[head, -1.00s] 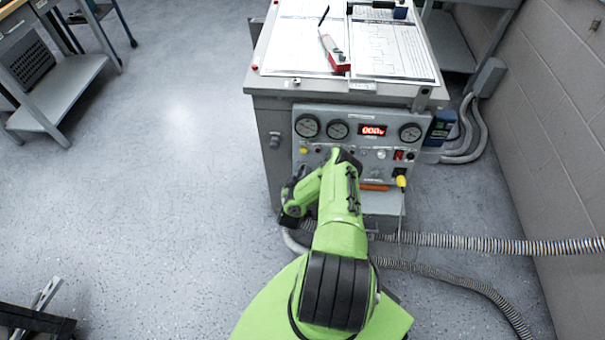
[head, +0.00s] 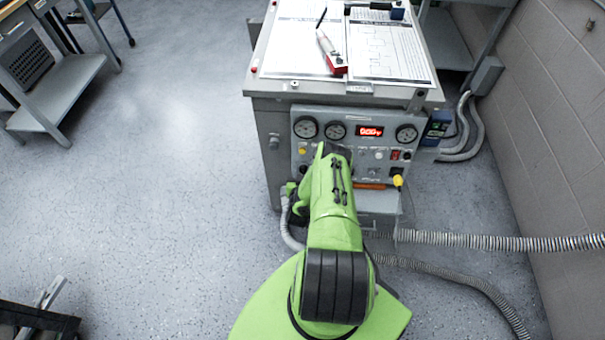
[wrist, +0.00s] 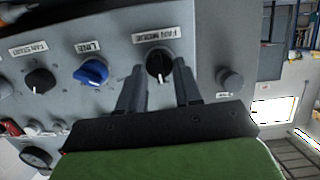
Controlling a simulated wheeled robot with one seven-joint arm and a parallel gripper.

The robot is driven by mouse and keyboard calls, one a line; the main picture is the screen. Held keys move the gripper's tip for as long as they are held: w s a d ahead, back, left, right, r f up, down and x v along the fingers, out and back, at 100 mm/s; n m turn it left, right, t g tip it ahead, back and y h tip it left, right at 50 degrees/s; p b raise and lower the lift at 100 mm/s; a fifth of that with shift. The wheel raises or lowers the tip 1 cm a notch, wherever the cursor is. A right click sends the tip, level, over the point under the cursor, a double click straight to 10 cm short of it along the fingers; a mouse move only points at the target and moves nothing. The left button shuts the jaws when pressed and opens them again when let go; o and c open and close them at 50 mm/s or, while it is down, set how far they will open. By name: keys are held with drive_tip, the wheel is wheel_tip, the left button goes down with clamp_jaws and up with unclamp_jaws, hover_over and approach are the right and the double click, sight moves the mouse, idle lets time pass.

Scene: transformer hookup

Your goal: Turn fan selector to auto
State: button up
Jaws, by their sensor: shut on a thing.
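The fan selector is a black knob (wrist: 159,63) with a white pointer mark, beside a label that appears to read FAN MODE (wrist: 157,33), in the wrist view. My gripper (wrist: 158,80) has one dark finger on each side of this knob and is shut on it. The knob is on the grey front panel (head: 300,168) of the cabinet. In the head view my green arm covers the gripper and the knob. The words for the knob's positions cannot be read.
A small round button (wrist: 229,79) is on the right. Gauges and a red display (head: 370,131) are higher on the panel. Grey hoses (head: 480,243) run right.

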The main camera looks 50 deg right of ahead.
drive_tip(key=shift+m, duration=0.3)
drive_tip(key=o, duration=1)
drive_tip(key=shift+o, duration=0.2)
